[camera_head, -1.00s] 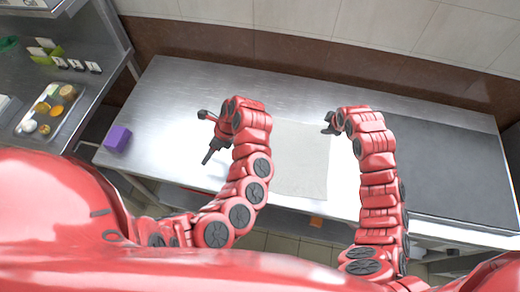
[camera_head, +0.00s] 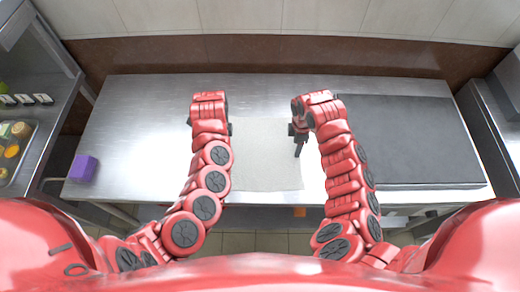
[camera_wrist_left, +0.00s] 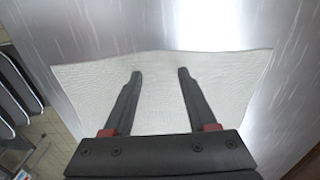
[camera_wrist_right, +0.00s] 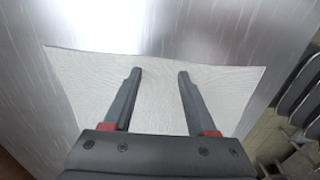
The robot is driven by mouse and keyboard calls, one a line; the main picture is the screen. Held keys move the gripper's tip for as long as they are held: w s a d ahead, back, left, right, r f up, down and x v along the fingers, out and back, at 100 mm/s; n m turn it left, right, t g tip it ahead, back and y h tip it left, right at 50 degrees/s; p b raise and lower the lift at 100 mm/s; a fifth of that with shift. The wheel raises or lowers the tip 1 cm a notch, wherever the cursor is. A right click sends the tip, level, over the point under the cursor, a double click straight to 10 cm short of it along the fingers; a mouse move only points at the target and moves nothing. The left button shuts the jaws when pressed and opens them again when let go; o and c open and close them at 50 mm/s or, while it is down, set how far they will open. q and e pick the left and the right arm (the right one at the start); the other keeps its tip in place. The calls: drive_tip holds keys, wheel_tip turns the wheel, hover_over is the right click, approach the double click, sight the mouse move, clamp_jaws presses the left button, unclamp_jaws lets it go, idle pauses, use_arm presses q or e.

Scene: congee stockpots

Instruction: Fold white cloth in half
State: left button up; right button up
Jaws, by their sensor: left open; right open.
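The white cloth (camera_head: 265,150) lies flat on the steel table between my two arms in the head view. My right gripper (camera_head: 299,148) is over the cloth's right side, its dark fingers pointing down. In the right wrist view, the right gripper (camera_wrist_right: 158,72) is open with bare cloth (camera_wrist_right: 155,100) between its fingers. My left gripper is mostly hidden behind its own arm at the cloth's left side in the head view. In the left wrist view, the left gripper (camera_wrist_left: 160,73) is open over the cloth (camera_wrist_left: 215,75), holding nothing. I cannot tell whether the fingers touch the cloth.
The steel table (camera_head: 140,130) is clear left of the cloth, except for a purple block (camera_head: 83,168) at its front left. A dark grey flat panel (camera_head: 410,145) covers the right part. A shelf with a tray (camera_head: 30,150) of small items stands at far left.

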use_arm(q)
drive_tip(key=shift+f, duration=0.25)
use_arm(e)
drive_tip(key=shift+f, duration=0.25)
use_arm(q)
drive_tip(key=shift+f, duration=0.1)
use_arm(e)
drive_tip(key=shift+f, duration=0.1)
use_arm(q)
drive_tip(key=shift+f, duration=0.15)
use_arm(e)
drive_tip(key=shift+f, duration=0.15)
use_arm(q)
drive_tip(key=shift+c, duration=0.7)
use_arm(e)
drive_tip(key=shift+c, duration=0.7)
use_arm(q)
drive_tip(key=shift+s, duration=0.1)
clamp_jaws()
use_arm(e)
clamp_jaws()
